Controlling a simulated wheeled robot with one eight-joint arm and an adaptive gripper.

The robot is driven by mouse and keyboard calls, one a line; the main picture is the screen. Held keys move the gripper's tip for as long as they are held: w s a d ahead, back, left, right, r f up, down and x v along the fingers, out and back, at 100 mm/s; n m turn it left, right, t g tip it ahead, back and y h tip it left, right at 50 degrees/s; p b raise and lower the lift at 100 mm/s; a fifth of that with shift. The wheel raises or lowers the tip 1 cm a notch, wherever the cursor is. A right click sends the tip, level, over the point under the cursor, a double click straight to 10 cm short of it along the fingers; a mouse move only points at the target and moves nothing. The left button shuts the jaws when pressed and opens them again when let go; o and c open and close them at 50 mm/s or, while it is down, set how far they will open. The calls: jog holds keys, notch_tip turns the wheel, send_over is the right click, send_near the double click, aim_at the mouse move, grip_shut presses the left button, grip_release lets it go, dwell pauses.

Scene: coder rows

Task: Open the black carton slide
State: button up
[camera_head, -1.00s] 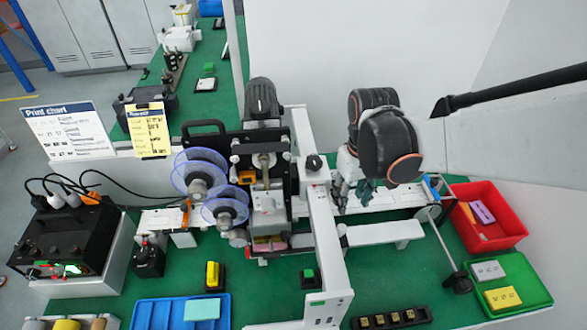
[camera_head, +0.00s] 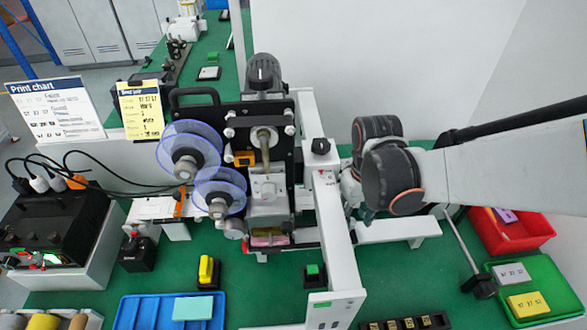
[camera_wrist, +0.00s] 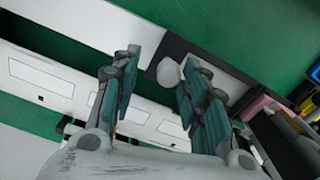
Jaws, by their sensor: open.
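In the wrist view my gripper (camera_wrist: 161,57) is open, with its teal fingers apart. A white round knob (camera_wrist: 168,71) on a dark strip (camera_wrist: 178,52) shows in the gap between the fingers; I take this to be the black slide, but cannot be sure. The knob appears clear of both fingers, though depth is hard to judge. A white channel with pale rectangular panels (camera_wrist: 42,75) runs past the left finger. In the head view the black wrist joints of my arm cover most of my gripper (camera_head: 370,214) and the slide behind it.
The coder machine (camera_head: 265,185) with blue film discs stands left of my arm, its white frame post (camera_head: 335,235) close by. A red bin (camera_head: 515,235) and a green tray (camera_head: 560,295) sit at right. A thin metal rod (camera_head: 462,248) stands between the arm and the bins.

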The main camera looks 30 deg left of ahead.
jog(key=shift+s+a+r, duration=0.15)
jog(key=shift+s+a, duration=0.1)
jog(key=shift+s, duration=0.35)
grip_shut()
jog(key=w+d, duration=0.3)
jog(key=d, duration=0.2)
jog(key=w+d, duration=0.3)
jog(key=d, duration=0.2)
jog(key=w+d, duration=0.3)
jog(key=d, duration=0.2)
jog(key=shift+w+d, duration=0.2)
jog(key=shift+w, duration=0.1)
